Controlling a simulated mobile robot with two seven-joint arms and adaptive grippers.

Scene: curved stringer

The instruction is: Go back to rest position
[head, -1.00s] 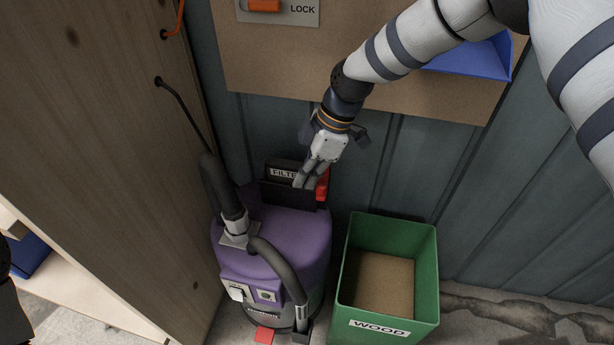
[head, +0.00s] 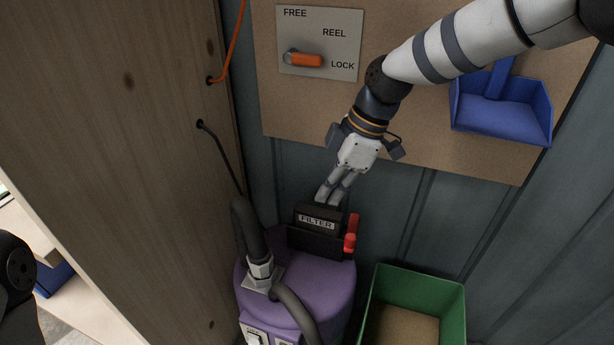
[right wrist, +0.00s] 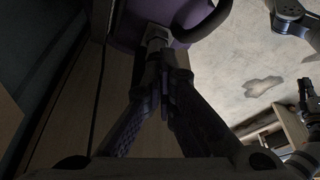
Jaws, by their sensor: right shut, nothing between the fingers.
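My right gripper (head: 328,194) is in the middle of the head view, shut and empty, its fingers pointing down. In the picture its fingertips are just above the black filter box (head: 316,222) on the purple vacuum (head: 300,295); I cannot tell whether they touch. In the right wrist view the closed fingers (right wrist: 163,85) meet, with part of the purple vacuum (right wrist: 180,14) beyond them. My left gripper is not in view; a dark part of my left arm shows at the left edge of the head view.
A red lever (head: 350,236) sits beside the filter box. A green bin (head: 462,310) stands to the right. A lock panel (head: 320,40) with an orange handle and a blue dustpan (head: 505,110) are on the wall board. A wooden wall (head: 110,130) stands at left.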

